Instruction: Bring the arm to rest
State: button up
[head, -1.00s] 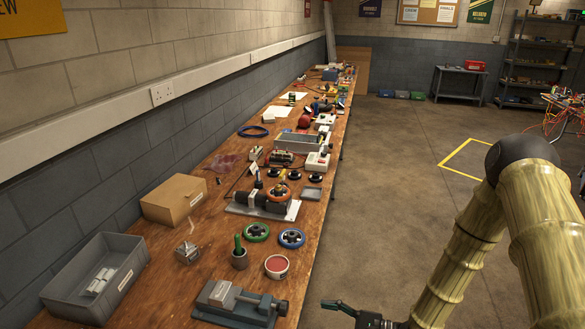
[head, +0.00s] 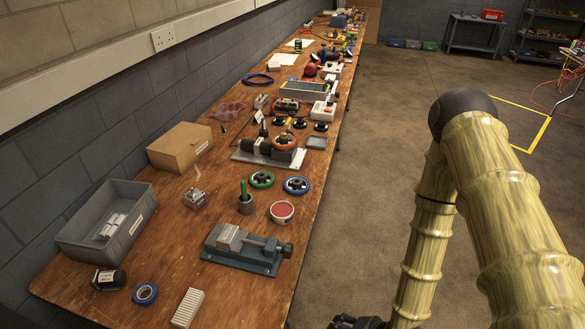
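My arm stands over the floor at the right of the head view, bent at a dark elbow joint, with its lower link hanging down. My gripper (head: 352,323) shows only in part at the bottom edge, dark and beside the workbench's right edge. Its fingers are cut off by the frame, so I cannot tell whether they are open or shut. I see nothing held in the part that shows. The long wooden workbench (head: 215,262) is to its left, with a gap of floor between.
A grey vise (head: 243,251) lies near the bench's right edge, closest to my gripper. A red-topped tub (head: 282,212), a grey bin (head: 108,222), a cardboard box (head: 180,147), a blue tape roll (head: 145,293) and a white ribbed block (head: 187,308) are on the bench.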

jog(key=s+d+n+g+h, duration=0.2)
jog(key=s+d+n, duration=0.1)
jog(key=s, duration=0.4)
jog(key=s+d+f+n+g+h, duration=0.1)
jog(key=s+d+n+g+h, duration=0.1)
jog(key=s, duration=0.6)
jog(key=shift+s+d+f+n+h, duration=0.3)
jog(key=shift+d+n+h, duration=0.2)
jog(key=shift+d+n, duration=0.6)
